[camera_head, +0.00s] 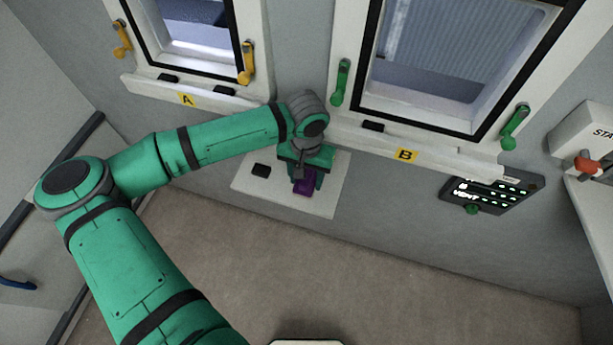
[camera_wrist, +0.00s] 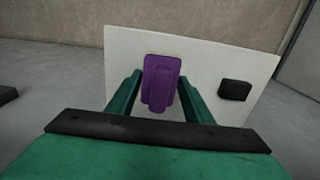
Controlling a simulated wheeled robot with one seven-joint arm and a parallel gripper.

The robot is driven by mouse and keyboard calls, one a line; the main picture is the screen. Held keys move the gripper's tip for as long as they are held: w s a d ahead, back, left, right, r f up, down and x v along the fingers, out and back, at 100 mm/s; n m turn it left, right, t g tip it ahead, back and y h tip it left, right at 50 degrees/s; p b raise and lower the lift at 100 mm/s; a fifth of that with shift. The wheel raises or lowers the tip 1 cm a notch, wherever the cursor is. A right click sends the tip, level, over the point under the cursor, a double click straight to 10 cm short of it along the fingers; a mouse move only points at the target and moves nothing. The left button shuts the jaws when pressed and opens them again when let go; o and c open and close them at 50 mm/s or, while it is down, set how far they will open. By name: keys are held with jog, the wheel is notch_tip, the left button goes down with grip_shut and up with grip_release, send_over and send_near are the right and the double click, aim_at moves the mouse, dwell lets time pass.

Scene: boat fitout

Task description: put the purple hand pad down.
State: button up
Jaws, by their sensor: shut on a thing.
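The purple hand pad (camera_head: 303,187) is at my gripper (camera_head: 306,178), in front of a white board (camera_head: 245,186) below the windows. In the wrist view the purple hand pad (camera_wrist: 160,82) sits between the two green fingers of my gripper (camera_wrist: 160,92), which is shut on it. The white board (camera_wrist: 215,65) lies behind the pad there. I cannot tell whether the pad touches the board. My wrist hides part of the pad in the head view.
A small black block (camera_head: 261,170) is on the board, left of the pad. Window A (camera_head: 187,99) and window B (camera_head: 405,155) have sills above, with yellow and green handles. A dark lit panel (camera_head: 490,193) is at the right. Brown floor (camera_head: 400,290) below is clear.

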jog(key=o, duration=0.9)
jog(key=shift+f, duration=0.1)
